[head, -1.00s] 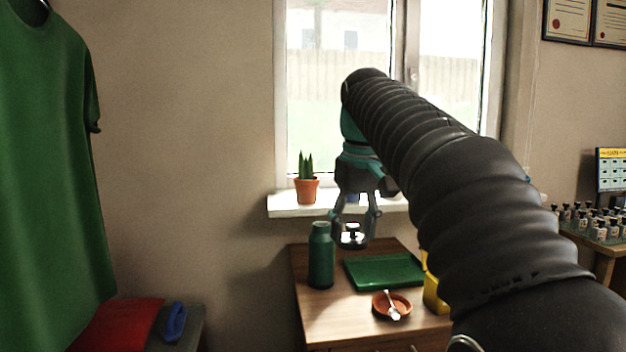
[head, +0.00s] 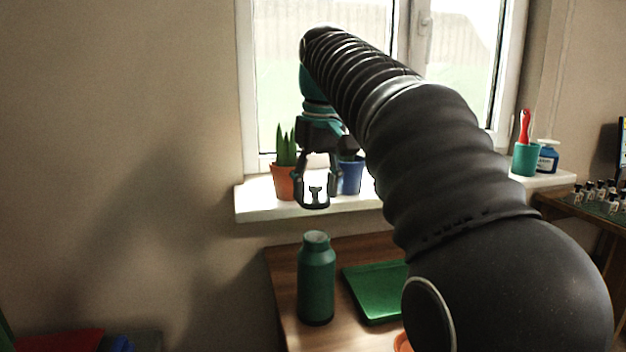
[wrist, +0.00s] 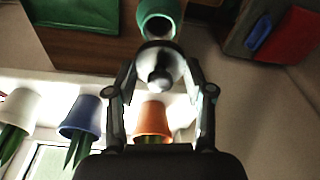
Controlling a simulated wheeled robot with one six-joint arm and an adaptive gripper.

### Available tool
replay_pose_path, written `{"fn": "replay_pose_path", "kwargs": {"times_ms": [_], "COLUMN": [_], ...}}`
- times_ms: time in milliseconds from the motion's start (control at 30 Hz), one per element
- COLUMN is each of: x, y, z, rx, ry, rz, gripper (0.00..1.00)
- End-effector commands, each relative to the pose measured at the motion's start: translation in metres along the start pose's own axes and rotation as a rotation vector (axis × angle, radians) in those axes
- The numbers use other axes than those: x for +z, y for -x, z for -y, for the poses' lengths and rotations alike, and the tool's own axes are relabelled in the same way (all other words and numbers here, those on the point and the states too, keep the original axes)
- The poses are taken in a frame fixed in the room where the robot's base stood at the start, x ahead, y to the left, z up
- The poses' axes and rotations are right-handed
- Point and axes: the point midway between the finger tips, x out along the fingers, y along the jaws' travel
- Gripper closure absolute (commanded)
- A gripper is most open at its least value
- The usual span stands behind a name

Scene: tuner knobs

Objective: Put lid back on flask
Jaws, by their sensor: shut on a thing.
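The green flask (head: 316,283) stands upright on the wooden desk, with its top uncovered. Its round mouth (wrist: 158,22) shows in the wrist view just beyond the lid. The lid (wrist: 160,68) is a pale metallic disc with a knob in the middle. My gripper (head: 314,200) is shut on the lid, its two fingers on either side. In the head view it holds the lid above the flask's top, with a clear gap between them. The lid looks pale and small there against the window sill.
The sill behind my gripper holds a cactus in an orange pot (head: 284,181) and a blue pot (head: 351,176). A green tray (head: 376,291) lies right of the flask. My arm hides the desk's right side. A red item (head: 60,341) lies at lower left.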

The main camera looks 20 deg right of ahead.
Motion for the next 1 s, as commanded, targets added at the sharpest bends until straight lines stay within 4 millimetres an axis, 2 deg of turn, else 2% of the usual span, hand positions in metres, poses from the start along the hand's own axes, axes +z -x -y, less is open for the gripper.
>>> {"fn": "replay_pose_path", "kwargs": {"times_ms": [600, 1000], "x": [0.008, 0.009], "y": [-0.051, -0.058], "z": [-0.002, -0.002], "rx": [0.000, 0.001], "ry": [-0.003, -0.003], "rz": [0.000, -0.001], "gripper": [0.71, 0.71]}}
